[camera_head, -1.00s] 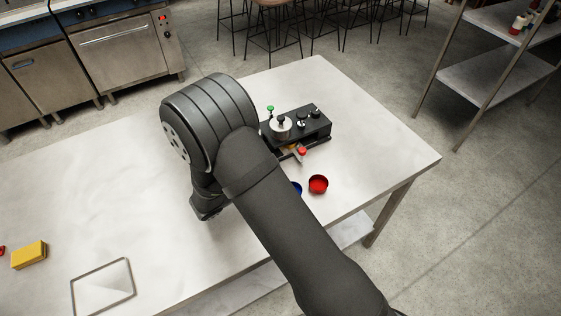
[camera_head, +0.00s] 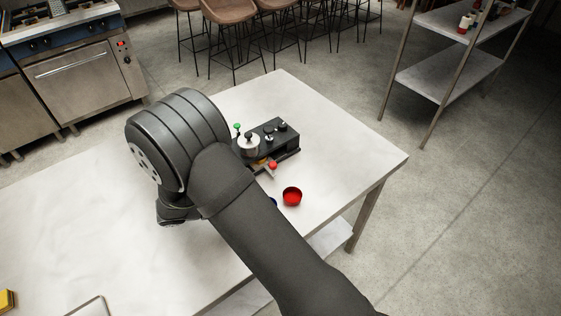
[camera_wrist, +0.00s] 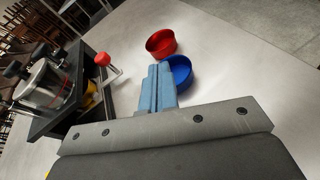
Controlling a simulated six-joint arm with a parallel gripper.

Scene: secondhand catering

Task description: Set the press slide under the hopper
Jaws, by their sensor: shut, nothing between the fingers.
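The press (camera_head: 278,140) is a dark box with a silver hopper (camera_head: 249,146) on its top, standing on the table. The slide has a red knob (camera_head: 272,165) on a pale bar at the press's front side. In the wrist view the hopper (camera_wrist: 47,84) is at the left and the red knob (camera_wrist: 102,59) sticks out toward the middle. A yellow piece (camera_wrist: 89,92) shows beside the slide. My gripper (camera_wrist: 158,72) is shut and empty, to the right of the knob and apart from it. In the head view my arm hides the fingers.
A red bowl (camera_head: 292,196) and a blue bowl (camera_wrist: 176,74) stand close together just beyond my fingertips in the wrist view. A green knob (camera_head: 237,126) rises by the hopper. A yellow block (camera_head: 7,300) lies at the left. The table's right part (camera_head: 345,150) is clear.

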